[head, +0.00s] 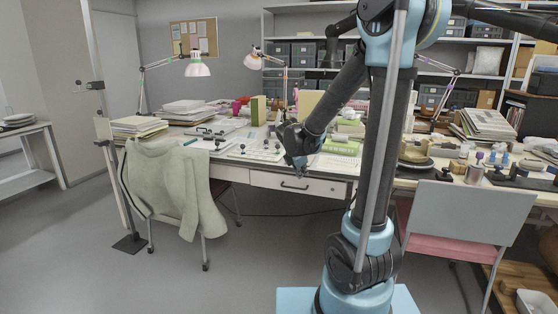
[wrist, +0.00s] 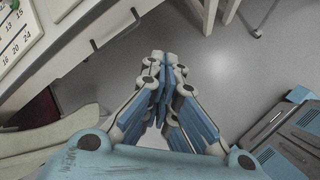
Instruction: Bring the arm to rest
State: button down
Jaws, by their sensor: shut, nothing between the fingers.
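My gripper (head: 300,170) hangs at the front edge of the worktable (head: 335,188) in the head view, pointing down. In the wrist view my gripper (wrist: 165,65) has its blue-padded fingers together with nothing between them. Below the fingers is bare grey floor (wrist: 215,65). My arm reaches from the column toward the table and hides part of the tabletop.
A chair with a pale jacket (head: 165,185) stands left of my gripper. A grey-backed chair (head: 470,215) with a pink seat stands at the right. The table holds papers, books, lamps and small pots. Floor at front left is clear.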

jog(key=s+d+f+m+g+y, duration=0.1)
jog(key=s+d+m, duration=0.2)
jog(key=s+m, duration=0.4)
jog(key=s+d+f+m+g+y, duration=0.1)
jog(key=s+d+f+m, duration=0.1)
jog(key=s+m, duration=0.6)
jog(key=s+d+f+m+g, duration=0.1)
jog(key=s+d+m, duration=0.3)
jog(key=s, duration=1.3)
jog(key=m+g, duration=0.1)
jog(key=m, duration=0.2)
jog(key=shift+s+d+f+m+y, duration=0.2)
jog(key=shift+s+d+m+y, duration=0.1)
jog(key=shift+m+y, duration=0.1)
